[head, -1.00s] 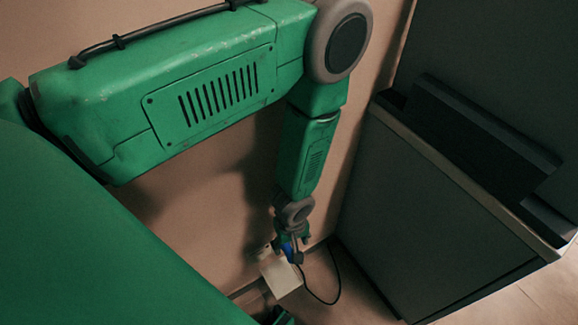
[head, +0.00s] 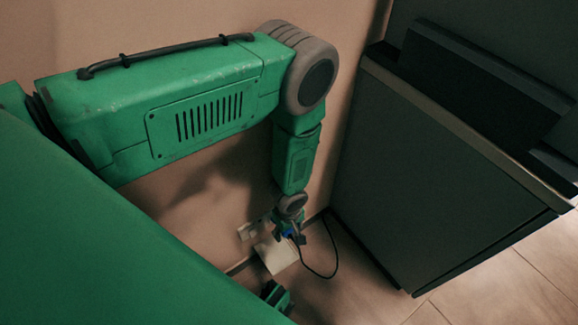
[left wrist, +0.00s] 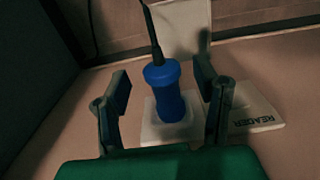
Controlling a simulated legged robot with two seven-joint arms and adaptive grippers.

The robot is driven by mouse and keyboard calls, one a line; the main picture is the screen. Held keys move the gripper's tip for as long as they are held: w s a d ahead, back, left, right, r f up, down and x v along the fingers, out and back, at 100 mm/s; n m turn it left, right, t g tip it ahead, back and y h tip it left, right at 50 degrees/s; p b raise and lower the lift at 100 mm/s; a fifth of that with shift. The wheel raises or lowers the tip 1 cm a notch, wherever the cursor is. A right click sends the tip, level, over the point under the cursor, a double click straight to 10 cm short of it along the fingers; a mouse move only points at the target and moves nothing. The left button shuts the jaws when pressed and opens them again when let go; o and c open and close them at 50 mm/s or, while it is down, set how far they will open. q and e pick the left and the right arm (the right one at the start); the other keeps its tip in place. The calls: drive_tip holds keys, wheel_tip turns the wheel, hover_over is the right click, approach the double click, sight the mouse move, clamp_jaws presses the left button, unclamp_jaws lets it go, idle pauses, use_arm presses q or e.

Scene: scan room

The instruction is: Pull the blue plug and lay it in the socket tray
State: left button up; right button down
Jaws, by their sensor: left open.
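The blue plug (left wrist: 168,92) stands out from a white wall socket plate (left wrist: 150,131), with its black cable leading away from its end. My left gripper (left wrist: 162,88) is open, with one finger on each side of the plug and visible gaps between. In the head view the left gripper (head: 288,226) is small and low at the wall, partly covering the blue plug (head: 288,233). A pale tray (head: 276,259) lies just below it; its pale surface also shows at the top of the left wrist view (left wrist: 180,32).
A plate marked READER (left wrist: 252,108) is beside the socket on the wall. A dark cabinet (head: 430,180) stands close to the right of my arm. The black cable (head: 334,262) loops over the floor between tray and cabinet. Tiled floor (head: 490,285) is clear at lower right.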

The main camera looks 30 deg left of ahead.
use_arm(q)
drive_tip(key=shift+a+f, duration=0.25)
drive_tip(key=shift+f, duration=0.45)
use_arm(e)
drive_tip(key=shift+a+f, duration=0.1)
drive_tip(key=shift+a, duration=0.25)
use_arm(q)
drive_tip(key=shift+d, duration=0.1)
use_arm(e)
drive_tip(key=shift+d, duration=0.1)
use_arm(q)
drive_tip(key=shift+d+r, duration=0.1)
drive_tip(key=c, duration=1.2)
drive_tip(key=shift+c, duration=0.2)
use_arm(e)
drive_tip(key=shift+d, duration=0.1)
use_arm(q)
drive_tip(key=shift+s+d, duration=0.1)
drive_tip(key=shift+d, duration=0.1)
drive_tip(key=shift+d, duration=0.1)
drive_tip(key=shift+s+d, duration=0.3)
drive_tip(key=shift+d, duration=0.35)
drive_tip(key=shift+s+d, duration=0.25)
drive_tip(key=shift+d, duration=0.35)
drive_tip(key=shift+s+d, duration=0.3)
drive_tip(key=shift+d, duration=0.35)
